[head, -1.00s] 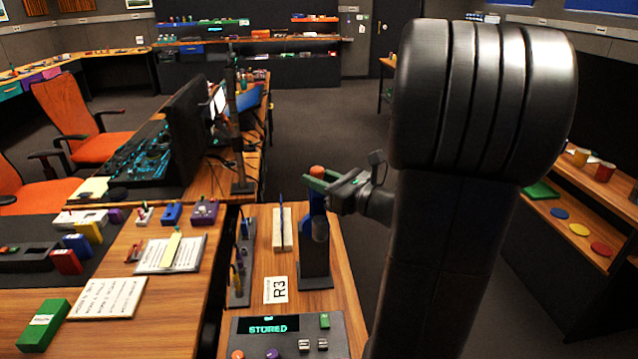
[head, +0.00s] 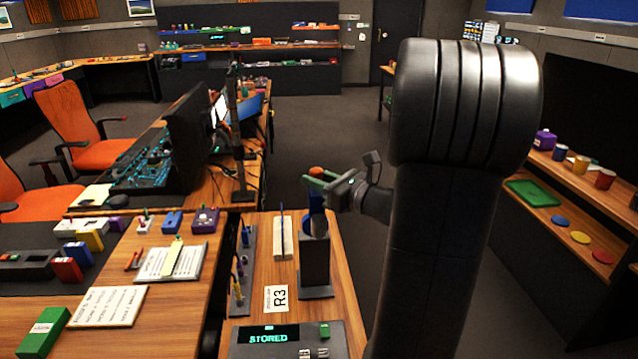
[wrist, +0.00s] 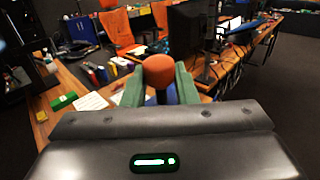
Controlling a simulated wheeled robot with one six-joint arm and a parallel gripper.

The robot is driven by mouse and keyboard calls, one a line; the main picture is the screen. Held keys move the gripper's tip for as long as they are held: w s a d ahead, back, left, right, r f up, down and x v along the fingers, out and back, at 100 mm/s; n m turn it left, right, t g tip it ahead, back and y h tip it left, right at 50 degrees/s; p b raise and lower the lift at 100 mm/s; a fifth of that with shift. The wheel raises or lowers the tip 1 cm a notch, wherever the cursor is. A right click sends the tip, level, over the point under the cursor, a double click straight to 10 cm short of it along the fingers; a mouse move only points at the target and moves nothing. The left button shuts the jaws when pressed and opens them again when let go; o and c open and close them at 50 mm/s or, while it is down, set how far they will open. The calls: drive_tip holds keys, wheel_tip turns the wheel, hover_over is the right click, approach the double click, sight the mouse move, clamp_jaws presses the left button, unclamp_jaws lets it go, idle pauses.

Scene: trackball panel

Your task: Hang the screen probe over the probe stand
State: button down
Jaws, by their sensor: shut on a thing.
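My gripper (head: 316,181), with green fingers, is shut on the screen probe just below its orange knob (head: 316,170). The dark grey probe stand (head: 315,262) stands upright on a flat base on the wooden bench. The probe's lower end overlaps the stand's top in the head view. I cannot tell whether they touch.
Close left of the stand are a pale block with a blue upright plate (head: 283,238) and a dark rack (head: 240,280). A panel reading STORED (head: 270,338) is in front, by an R3 card (head: 276,298). A monitor (head: 190,137) stands farther left.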

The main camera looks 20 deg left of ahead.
drive_tip(key=shift+w+a+p, duration=0.65)
drive_tip(key=shift+w+a, duration=1.25)
drive_tip(key=shift+w, duration=1.95)
drive_tip(key=shift+s+d+f+b, duration=0.1)
drive_tip(key=shift+s+f+b, duration=0.05)
drive_tip(key=shift+f+b, duration=4.05)
drive_tip(key=shift+s+d+f+b, duration=0.15)
drive_tip(key=shift+f+b, duration=2.95)
drive_tip(key=shift+f, duration=2.05)
drive_tip(key=shift+a, duration=0.1)
drive_tip(key=c, duration=1.1)
unclamp_jaws()
drive_tip(key=shift+o, duration=0.2)
drive_tip(key=v, duration=1.4)
drive_tip(key=shift+a, duration=0.1)
